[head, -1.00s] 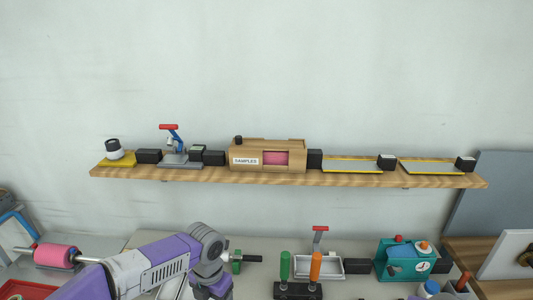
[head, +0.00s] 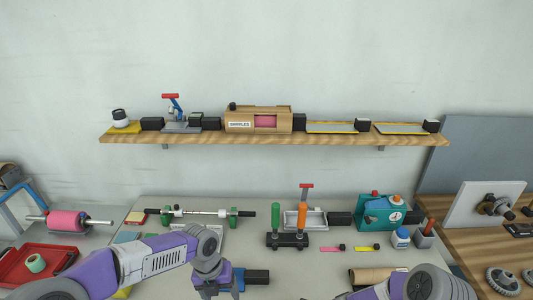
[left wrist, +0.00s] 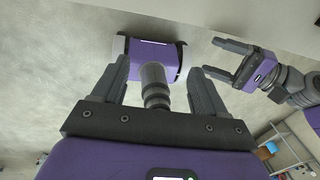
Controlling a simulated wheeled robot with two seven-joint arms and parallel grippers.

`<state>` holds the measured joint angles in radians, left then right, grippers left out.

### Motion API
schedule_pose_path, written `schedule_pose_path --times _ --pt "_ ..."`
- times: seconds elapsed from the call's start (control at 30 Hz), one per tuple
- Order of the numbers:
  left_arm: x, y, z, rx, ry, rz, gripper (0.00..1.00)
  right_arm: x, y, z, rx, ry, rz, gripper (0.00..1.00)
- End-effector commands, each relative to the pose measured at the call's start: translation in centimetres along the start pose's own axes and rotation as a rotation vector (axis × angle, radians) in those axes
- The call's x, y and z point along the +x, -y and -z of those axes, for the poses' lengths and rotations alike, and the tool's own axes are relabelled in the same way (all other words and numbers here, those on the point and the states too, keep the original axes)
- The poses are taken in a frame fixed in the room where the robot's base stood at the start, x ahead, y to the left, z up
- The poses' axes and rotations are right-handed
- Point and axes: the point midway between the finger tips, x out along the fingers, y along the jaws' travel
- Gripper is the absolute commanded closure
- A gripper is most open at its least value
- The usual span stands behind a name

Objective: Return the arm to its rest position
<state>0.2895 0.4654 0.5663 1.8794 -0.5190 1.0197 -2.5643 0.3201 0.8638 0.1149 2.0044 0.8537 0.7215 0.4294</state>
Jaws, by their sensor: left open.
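My left arm (head: 150,262), purple and grey, comes in from the lower left in the head view and bends down at a grey joint near the bottom edge. Its fingertips are not clear there. In the left wrist view my left gripper (left wrist: 158,66) is open, with nothing held between its two dark fingers. My own purple and grey body parts show beyond them. My right gripper (left wrist: 212,57) shows at the upper right of that view, fingers apart and empty. In the head view only a grey and purple part of my right arm (head: 425,284) shows at the bottom right.
A wooden shelf (head: 270,138) on the wall holds a samples box (head: 258,120) and several tools. Below, the bench (head: 290,266) carries a pink roll (head: 66,221), a red tray (head: 15,272), screwdrivers in a black holder (head: 287,240) and a teal machine (head: 380,212).

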Motion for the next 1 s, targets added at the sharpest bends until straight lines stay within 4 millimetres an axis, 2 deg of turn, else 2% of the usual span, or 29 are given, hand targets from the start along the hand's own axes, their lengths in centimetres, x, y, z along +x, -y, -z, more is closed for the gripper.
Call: schedule_pose_path --times 0.17,0.27,0.4,0.57,0.77,1.0 --pt "4.3 1.1 0.9 -0.305 -0.044 0.081 0.27 1.1 -2.7 2.3 -0.085 -0.106 -0.063 0.31" --pt "7.4 1.9 1.8 -0.565 -0.086 0.135 0.27 1.7 -4.6 4.0 -0.164 -0.184 -0.112 0.31" --pt "11.7 2.8 3.4 -0.982 -0.166 0.19 0.27 2.1 -7.3 6.3 -0.302 -0.291 -0.182 0.31" --pt "16.1 3.2 5.5 -1.482 -0.264 0.213 0.27 2.4 -9.8 8.4 -0.476 -0.393 -0.255 0.31" --pt "20.9 2.7 8.7 -2.121 -0.367 0.186 0.27 2.4 -11.9 10.2 -0.714 -0.49 -0.325 0.31" --pt "25.2 0.6 12.8 -2.86 -0.411 0.112 0.27 2.6 -13.4 10.9 -1.003 -0.56 -0.369 0.31"
